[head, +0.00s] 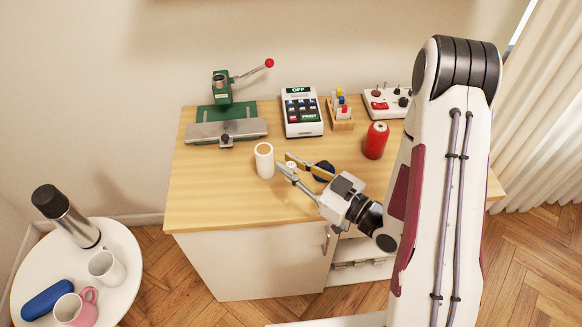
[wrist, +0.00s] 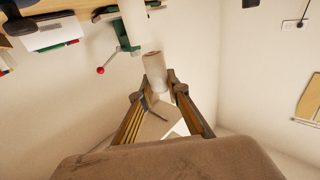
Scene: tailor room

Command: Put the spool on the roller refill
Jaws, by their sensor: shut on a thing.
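In the wrist view the pale spool (wrist: 154,72) is between the two fingertips, apart from the table. That view looks upside down; the white refill (wrist: 134,18) seems to be at its top edge, partly cut off.
A green press (head: 226,122) with a red-knobbed lever, a label printer (head: 302,112) and a control box (head: 387,102) stand at the back. A red cone of thread (head: 376,140) and a dark blue round thing (head: 323,171) are to the right. The left front of the wooden table (head: 215,200) is clear.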

